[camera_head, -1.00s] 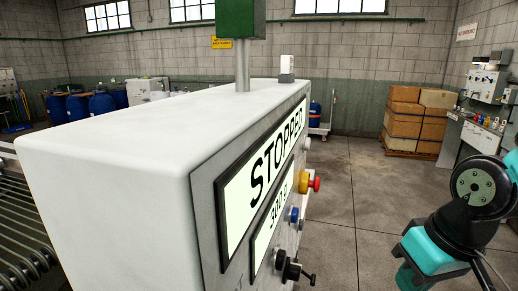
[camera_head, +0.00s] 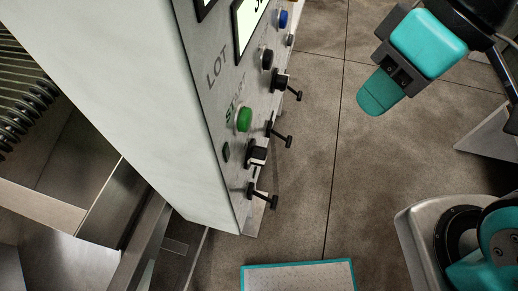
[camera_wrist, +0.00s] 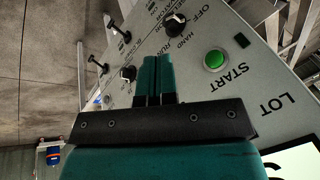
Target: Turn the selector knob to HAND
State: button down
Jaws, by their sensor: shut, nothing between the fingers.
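The panel carries black selector knobs. In the wrist view one knob (camera_wrist: 176,24) sits beside the green START button (camera_wrist: 215,60), with OFF and HAND printed near it. A second black knob (camera_wrist: 128,73) sits further left; its lettering is too small to read surely. In the head view a black knob (camera_head: 257,152) stands below the green button (camera_head: 244,119). Another knob (camera_head: 278,82) is higher up. My gripper (camera_head: 378,95) is shut and empty, right of the panel and apart from it. Its teal fingers (camera_wrist: 152,62) hide part of the panel in the wrist view.
Black T-shaped handles stick out from the panel, one in the middle (camera_head: 281,139) and one lower (camera_head: 264,197). A blue button (camera_head: 284,19) is near the top. A teal-edged board (camera_head: 298,277) lies at the bottom. Clear floor separates the panel from my arm.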

aim_at(257, 155)
jog(key=k, duration=1)
jog(key=z, duration=1.9)
jog(key=i, duration=1)
jog(key=u, duration=2.05)
